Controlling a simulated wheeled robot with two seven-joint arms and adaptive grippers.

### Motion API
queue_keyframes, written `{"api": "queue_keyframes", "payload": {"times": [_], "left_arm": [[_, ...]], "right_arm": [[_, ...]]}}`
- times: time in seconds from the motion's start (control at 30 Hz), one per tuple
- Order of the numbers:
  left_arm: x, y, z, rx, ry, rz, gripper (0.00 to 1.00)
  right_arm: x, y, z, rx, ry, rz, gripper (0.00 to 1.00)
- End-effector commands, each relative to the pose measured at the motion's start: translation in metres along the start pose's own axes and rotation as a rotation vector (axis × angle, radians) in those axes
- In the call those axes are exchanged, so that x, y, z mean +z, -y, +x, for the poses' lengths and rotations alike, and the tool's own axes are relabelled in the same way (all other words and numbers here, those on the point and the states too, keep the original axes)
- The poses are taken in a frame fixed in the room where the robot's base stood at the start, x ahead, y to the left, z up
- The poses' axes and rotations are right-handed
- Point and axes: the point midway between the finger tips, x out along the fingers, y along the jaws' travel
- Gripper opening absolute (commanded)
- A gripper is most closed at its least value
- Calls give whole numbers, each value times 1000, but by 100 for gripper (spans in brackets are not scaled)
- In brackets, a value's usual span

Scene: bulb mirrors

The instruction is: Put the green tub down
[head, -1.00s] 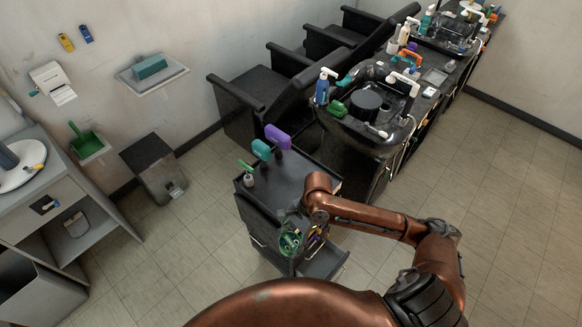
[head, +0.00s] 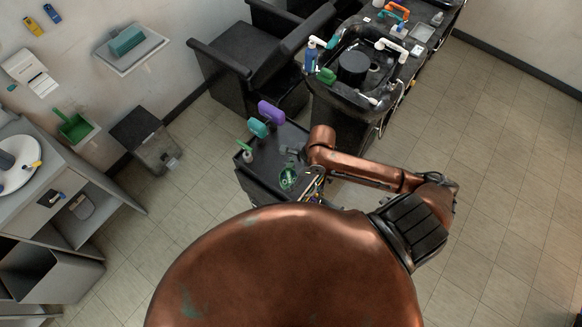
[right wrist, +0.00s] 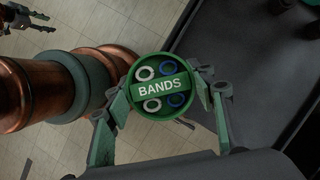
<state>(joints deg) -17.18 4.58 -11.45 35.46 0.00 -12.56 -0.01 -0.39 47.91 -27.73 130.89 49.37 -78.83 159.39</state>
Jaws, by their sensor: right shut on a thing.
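The green tub (right wrist: 160,92) is round, with a "BANDS" label across it and white and blue rings inside. My right gripper (right wrist: 158,98) is shut on it, one finger at each side, in the right wrist view. In the head view the tub (head: 288,178) shows small and green in my right gripper (head: 290,172), at the near part of the black cart (head: 262,178). I cannot tell whether it touches the cart top. A dark gripper, seemingly my left (right wrist: 24,18), shows partly at the upper left of the right wrist view; its opening is unclear.
On the cart stand a purple-headed item (head: 271,112), a teal-headed item (head: 258,128) and a green-topped bottle (head: 245,150). A black basin (head: 350,92) stands behind the cart. A grey bin (head: 147,140) stands left. The floor at right is clear.

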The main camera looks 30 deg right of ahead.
Motion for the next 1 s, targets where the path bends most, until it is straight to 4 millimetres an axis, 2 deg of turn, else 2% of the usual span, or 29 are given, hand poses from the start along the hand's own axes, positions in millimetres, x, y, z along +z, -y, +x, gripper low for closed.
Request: {"api": "queue_keyframes", "payload": {"times": [0.1, 0.2, 0.4, 0.57, 0.8, 1.0], "left_arm": [[-1, 0, -4, 0, 0, 0, 40], [-1, 0, -4, 0, 0, 0, 40], [-1, 0, -5, 0, 0, 0, 40], [-1, 0, -5, 1, 0, 0, 40], [-2, -1, -11, 1, -1, 0, 40], [-2, -1, -11, 1, -1, 0, 40]], "right_arm": [[-12, 29, 7, -3, -3, 3, 25], [-23, 43, 25, 0, -3, 2, 25], [-38, 64, 48, 0, 0, 0, 25], [-42, 71, 55, 0, 0, -2, 25], [-55, 74, 81, 0, 0, -2, 25], [-57, 73, 86, 0, 0, -2, 25]]}}
